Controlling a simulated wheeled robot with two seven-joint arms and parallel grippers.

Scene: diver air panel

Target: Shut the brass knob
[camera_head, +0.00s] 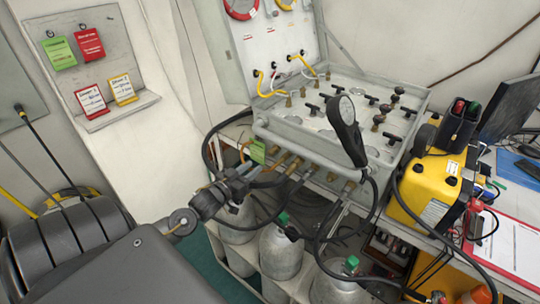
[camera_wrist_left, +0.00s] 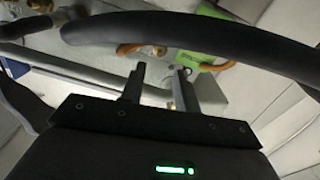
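The air panel (camera_head: 335,125) is a grey case with an open lid, with several black T-handles and brass fittings on its top. My left gripper (camera_head: 258,174) is at the panel's lower front left, beside these fittings and under a green tag (camera_head: 258,151). In the left wrist view its two fingers (camera_wrist_left: 161,74) stand apart, with nothing clearly held. A dark hose crosses in front of that view. My right gripper is not in view.
A black gauge (camera_head: 345,125) on a hose rises before the panel. Grey cylinders with green caps (camera_head: 280,252) stand below, among loose black hoses. A yellow case (camera_head: 425,190) is at the right. A tag board (camera_head: 90,65) hangs at the left.

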